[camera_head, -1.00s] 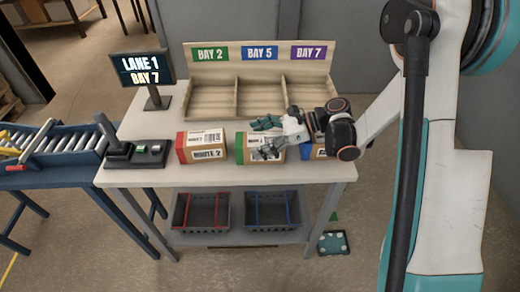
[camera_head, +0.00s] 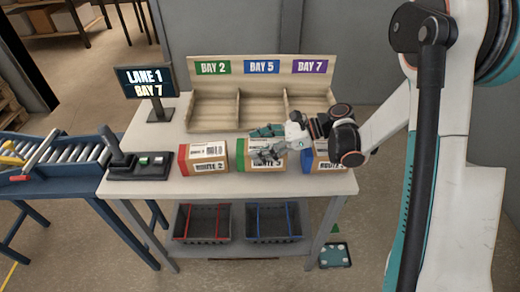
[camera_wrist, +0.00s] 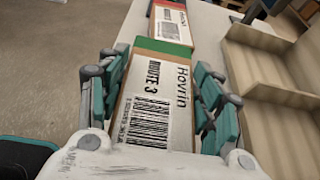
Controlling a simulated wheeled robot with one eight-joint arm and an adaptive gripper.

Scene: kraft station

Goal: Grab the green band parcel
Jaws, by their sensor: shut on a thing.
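The green band parcel (camera_head: 262,157) is a brown box with a green end and a white label, in the middle of the row on the table. In the wrist view the parcel (camera_wrist: 155,100) shows "Hovrin" and "ROUTE 3" on its label. My gripper (camera_head: 266,143) reaches over it from the right. In the wrist view the teal fingers of my gripper (camera_wrist: 160,92) are shut on both long sides of the parcel. The parcel appears to be at table level; I cannot tell whether it touches the table.
A red band parcel (camera_head: 206,157) stands to the left and a blue band parcel (camera_head: 322,157) to the right. Behind is a wooden sorter (camera_head: 262,92) with BAY 2, BAY 5 and BAY 7. A screen (camera_head: 146,82) reads LANE 1, BAY 7. Two baskets (camera_head: 203,223) sit below.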

